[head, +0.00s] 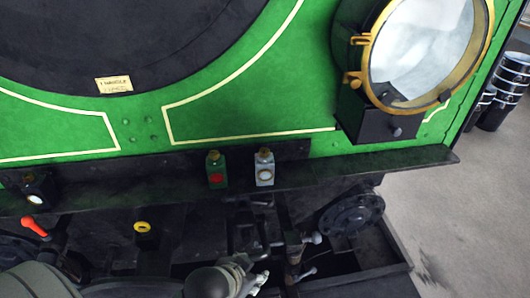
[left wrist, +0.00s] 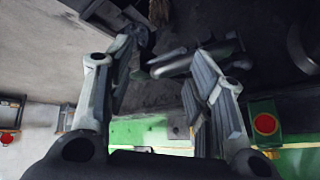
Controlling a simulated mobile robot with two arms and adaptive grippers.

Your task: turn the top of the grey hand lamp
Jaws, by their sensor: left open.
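The grey hand lamp (head: 264,168) stands upright on the dark ledge in front of the green engine front, with a brass top and a pale round lens. A green hand lamp (head: 217,172) with a red lens stands just left of it. My left gripper (head: 257,273) is open and empty, low in the head view, below and apart from both lamps. In the left wrist view its two fingers (left wrist: 165,75) are spread with nothing between them. The green lamp with the red lens (left wrist: 264,124) shows at the right there. I cannot make out the grey lamp in that view. My right gripper is not in view.
A large brass-rimmed headlamp (head: 425,50) is at the upper right. The dark ledge (head: 400,162) runs below the green front. A red-handled part (head: 34,226), a yellow ring (head: 142,227) and a round buffer (head: 352,216) lie lower. Open floor is at the right.

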